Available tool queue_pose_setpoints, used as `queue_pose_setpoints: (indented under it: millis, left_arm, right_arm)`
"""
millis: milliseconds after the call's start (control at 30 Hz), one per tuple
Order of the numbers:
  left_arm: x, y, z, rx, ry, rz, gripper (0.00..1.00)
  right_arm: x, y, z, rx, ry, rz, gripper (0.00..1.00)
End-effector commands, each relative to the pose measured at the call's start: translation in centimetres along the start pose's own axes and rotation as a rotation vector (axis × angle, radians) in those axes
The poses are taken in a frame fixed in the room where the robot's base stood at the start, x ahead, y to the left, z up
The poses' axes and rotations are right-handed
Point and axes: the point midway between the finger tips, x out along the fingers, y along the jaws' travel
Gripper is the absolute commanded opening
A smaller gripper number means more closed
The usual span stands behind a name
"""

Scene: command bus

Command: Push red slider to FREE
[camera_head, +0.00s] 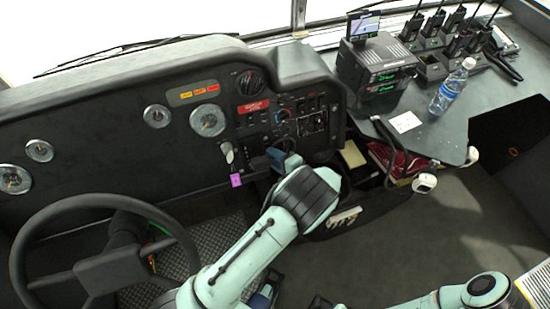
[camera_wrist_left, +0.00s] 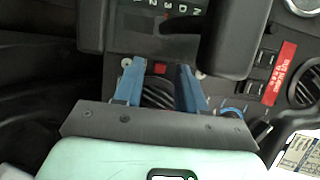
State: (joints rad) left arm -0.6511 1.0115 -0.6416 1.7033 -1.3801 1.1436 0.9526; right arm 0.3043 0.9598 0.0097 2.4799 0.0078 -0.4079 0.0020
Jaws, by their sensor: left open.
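A small red square piece (camera_wrist_left: 160,69), which looks like the red slider, sits on the dark panel above a round vent in the left wrist view. I cannot read a FREE label. My left gripper (camera_wrist_left: 160,66) is open and empty, with one blue finger on each side of the red piece; contact cannot be told. In the head view my left gripper (camera_head: 280,158) is at the dashboard's lower right part, and it and the arm hide the slider there. Dark and blue parts at the bottom edge may belong to my right gripper, mostly cut off.
A black lever housing (camera_wrist_left: 236,38) stands close to the right finger. A gear display (camera_wrist_left: 182,8) is above. The steering wheel (camera_head: 100,262) is at left. A side desk holds a radio unit (camera_head: 378,72), a water bottle (camera_head: 452,88) and several handsets. The floor at right is clear.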

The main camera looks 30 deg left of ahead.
Motion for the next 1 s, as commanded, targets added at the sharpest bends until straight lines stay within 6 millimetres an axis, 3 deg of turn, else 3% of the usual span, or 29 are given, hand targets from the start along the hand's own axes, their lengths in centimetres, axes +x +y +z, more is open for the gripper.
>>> queue_pose_setpoints:
  millis: [233, 367, 567, 800, 1000]
  left_arm:
    - [0.1, 0.0, 0.0, 0.000, 0.000, 0.001, 0.40]
    - [0.0, 0.0, 0.0, 0.000, 0.000, 0.001, 0.00]
    - [0.0, -0.1, 0.0, 0.000, 0.000, 0.001, 0.00]
    - [0.0, -2.5, 0.0, -0.001, 0.001, 0.001, 0.00]
    - [0.0, -2.6, -0.1, -0.001, 0.000, -0.004, 0.00]
  right_arm:
    - [0.0, 0.0, 0.0, 0.000, 0.000, 0.000, 0.34]
    - [0.0, 0.0, 0.0, 0.000, 0.000, 0.000, 0.34]
    - [0.0, 0.0, 0.0, 0.000, 0.000, 0.000, 0.34]
    - [-0.6, -0.1, 0.4, 0.001, -0.010, 0.002, 0.34]
    - [-0.5, -0.1, 0.3, 0.001, -0.010, 0.002, 0.34]
